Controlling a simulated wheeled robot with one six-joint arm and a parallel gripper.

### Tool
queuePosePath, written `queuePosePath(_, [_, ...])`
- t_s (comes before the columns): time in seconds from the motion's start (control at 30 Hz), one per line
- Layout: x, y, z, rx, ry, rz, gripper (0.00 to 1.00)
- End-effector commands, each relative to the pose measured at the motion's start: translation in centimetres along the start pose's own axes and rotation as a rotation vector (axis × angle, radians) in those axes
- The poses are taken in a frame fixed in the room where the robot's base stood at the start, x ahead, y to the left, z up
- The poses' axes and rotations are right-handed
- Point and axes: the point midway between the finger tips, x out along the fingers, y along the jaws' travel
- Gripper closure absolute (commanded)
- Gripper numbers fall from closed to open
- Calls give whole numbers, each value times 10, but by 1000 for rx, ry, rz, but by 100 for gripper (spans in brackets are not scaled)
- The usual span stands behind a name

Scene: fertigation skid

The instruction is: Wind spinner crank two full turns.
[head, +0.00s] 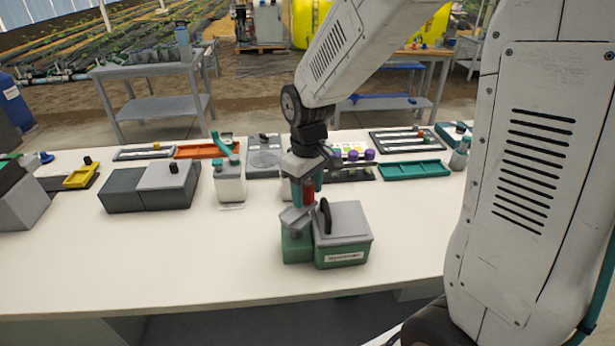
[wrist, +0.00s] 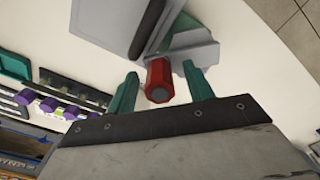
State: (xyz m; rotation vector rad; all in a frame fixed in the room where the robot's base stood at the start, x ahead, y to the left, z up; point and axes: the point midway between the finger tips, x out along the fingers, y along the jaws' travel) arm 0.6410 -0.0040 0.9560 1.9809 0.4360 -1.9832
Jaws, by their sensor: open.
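The spinner is a green box (head: 343,255) with a grey lid, a pale label and a dark upright disc or slot at its left side, on the near middle of the white bench. Its crank has a red knob (head: 308,192) that stands upright above a grey arm (head: 295,215). The red knob also shows in the wrist view (wrist: 158,82). My gripper (head: 306,186) points down over the knob. In the wrist view my gripper (wrist: 160,88) is open, with one teal finger on each side of the knob and a visible gap to each. The crank's pivot is partly hidden.
A white bottle with a teal top (head: 230,185) and a grey box (head: 167,180) stand to the left. A rack with purple caps (head: 352,160) is behind my gripper, and a teal tray (head: 415,170) lies right of it. The bench front is clear.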

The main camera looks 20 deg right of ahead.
Motion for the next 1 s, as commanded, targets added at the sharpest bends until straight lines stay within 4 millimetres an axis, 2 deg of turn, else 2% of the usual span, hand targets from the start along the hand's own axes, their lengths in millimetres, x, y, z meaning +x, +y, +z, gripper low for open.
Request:
queuePosePath(0.33, [4,0,0,1,1,1,48])
queuePosePath(0.5, [4,0,0,1,1,1,95])
queuePosePath(0.53, [4,0,0,1,1,1,100])
queuePosePath(0.57, [4,0,0,1,1,1,100])
queuePosePath(0.6, [4,0,0,1,1,1,82])
queuePosePath(0.63, [4,0,0,1,1,1,86])
queuePosePath(0.83, [4,0,2,1,1,1,86])
queuePosePath(1.0, [4,-3,12,1,0,0,85])
